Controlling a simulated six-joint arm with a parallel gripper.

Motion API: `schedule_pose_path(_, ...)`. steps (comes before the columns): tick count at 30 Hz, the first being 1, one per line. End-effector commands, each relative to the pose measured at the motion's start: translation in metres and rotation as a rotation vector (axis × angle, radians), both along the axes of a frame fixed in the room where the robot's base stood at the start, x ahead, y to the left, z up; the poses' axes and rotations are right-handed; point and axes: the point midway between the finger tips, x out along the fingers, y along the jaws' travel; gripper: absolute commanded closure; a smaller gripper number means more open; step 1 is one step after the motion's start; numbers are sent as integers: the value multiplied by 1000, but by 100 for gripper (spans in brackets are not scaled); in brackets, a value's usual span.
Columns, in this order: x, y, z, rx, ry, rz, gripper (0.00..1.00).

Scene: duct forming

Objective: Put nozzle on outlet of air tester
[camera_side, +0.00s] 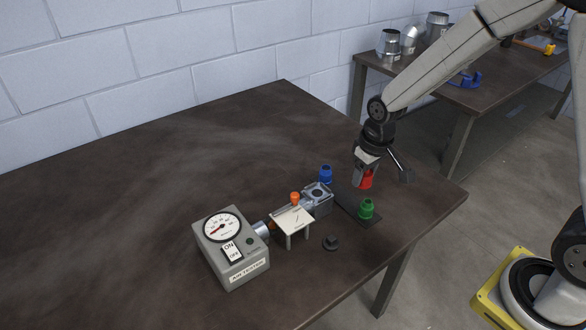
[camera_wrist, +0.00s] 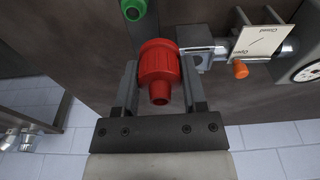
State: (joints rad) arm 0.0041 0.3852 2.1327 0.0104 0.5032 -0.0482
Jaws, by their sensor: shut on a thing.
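The air tester (camera_side: 231,249) is a grey box with a dial and an ON/OFF switch, at the front left of the table in the side view. A pipe runs right from it past a small plate to a grey metal block (camera_side: 318,198), which seems to be at its outlet end. My gripper (camera_side: 364,178) is shut on a red nozzle (camera_wrist: 160,68), which sits between the two fingers in the wrist view. In the side view the red nozzle is over or beside a dark strip. Whether it touches the strip is unclear. A blue nozzle (camera_side: 326,174) and a green nozzle (camera_side: 366,209) stand on either side.
An orange knob (camera_side: 295,197) rises by a white plate (camera_side: 292,217) marked Closed and Open in the wrist view. A small dark round part (camera_side: 331,243) lies in front. A second table (camera_side: 450,92) with metal ducts stands behind. The table's left is clear.

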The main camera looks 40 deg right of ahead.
Motion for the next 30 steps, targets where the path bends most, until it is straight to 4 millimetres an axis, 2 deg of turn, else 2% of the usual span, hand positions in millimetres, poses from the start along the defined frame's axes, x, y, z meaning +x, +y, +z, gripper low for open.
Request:
schedule_pose_path(8,-6,-4,0,0,0,146,100)
schedule_pose_path(30,-31,-16,0,0,0,764,100)
